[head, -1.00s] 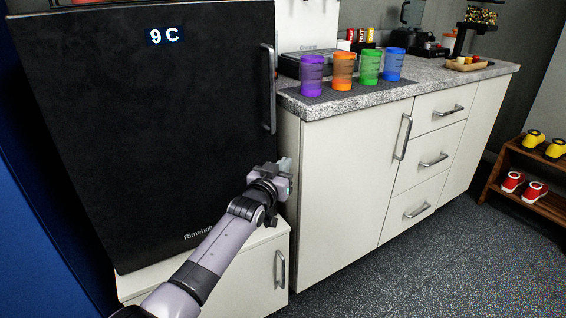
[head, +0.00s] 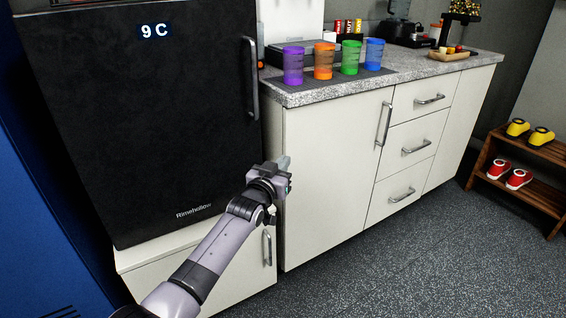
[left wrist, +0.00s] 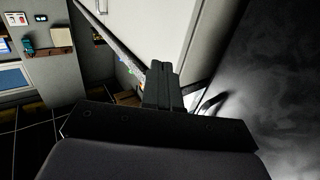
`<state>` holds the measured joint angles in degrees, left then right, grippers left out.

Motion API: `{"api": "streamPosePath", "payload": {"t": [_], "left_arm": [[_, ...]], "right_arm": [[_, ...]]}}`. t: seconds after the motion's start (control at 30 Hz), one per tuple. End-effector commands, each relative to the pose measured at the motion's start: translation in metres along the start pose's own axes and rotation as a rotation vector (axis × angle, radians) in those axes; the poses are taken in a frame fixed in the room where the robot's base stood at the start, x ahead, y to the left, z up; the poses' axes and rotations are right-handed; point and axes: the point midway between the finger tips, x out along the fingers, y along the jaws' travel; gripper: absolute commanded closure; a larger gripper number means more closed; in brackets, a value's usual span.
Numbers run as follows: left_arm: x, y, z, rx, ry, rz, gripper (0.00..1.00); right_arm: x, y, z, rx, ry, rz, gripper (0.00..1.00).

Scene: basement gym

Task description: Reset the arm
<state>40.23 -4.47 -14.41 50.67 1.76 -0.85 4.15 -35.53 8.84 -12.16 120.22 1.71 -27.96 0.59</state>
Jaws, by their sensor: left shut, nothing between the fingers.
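My left gripper (head: 284,162) is in the head view, at the end of my grey arm that comes in from the lower left. It is held in front of the gap between the black fridge (head: 140,120) and the white cabinet (head: 325,175). In the left wrist view its fingers (left wrist: 163,82) are together, with nothing between them. The fridge door is shut and its display reads 9 C. My right gripper is not in view.
Purple (head: 293,65), orange (head: 324,61), green (head: 350,57) and blue (head: 374,54) cups stand on a dark mat on the speckled counter. A shoe rack (head: 500,180) with yellow and red shoes stands at the right. The floor (head: 390,265) between is clear.

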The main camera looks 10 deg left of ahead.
Motion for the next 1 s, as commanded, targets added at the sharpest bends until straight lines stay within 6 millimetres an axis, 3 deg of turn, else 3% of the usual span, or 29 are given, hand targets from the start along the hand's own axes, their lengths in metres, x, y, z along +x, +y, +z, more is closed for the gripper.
{"api": "streamPosePath", "payload": {"t": [0.27, 0.47, 0.7, 0.87, 1.0], "left_arm": [[-0.005, -0.001, 0.006, -0.001, -0.015, -0.003, 1.0], [-0.042, -0.006, 0.051, -0.015, -0.154, -0.022, 1.0], [-0.13, -0.012, 0.117, -0.032, -0.422, -0.053, 1.0], [-0.201, -0.014, 0.147, -0.036, -0.601, -0.07, 1.0], [-0.269, -0.014, 0.162, -0.035, -0.757, -0.08, 1.0]], "right_arm": [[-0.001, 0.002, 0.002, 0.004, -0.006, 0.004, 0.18], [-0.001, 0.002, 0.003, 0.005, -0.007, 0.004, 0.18], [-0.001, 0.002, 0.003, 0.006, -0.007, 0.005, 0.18], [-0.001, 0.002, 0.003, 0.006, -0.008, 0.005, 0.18], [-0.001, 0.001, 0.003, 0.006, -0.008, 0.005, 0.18]]}}
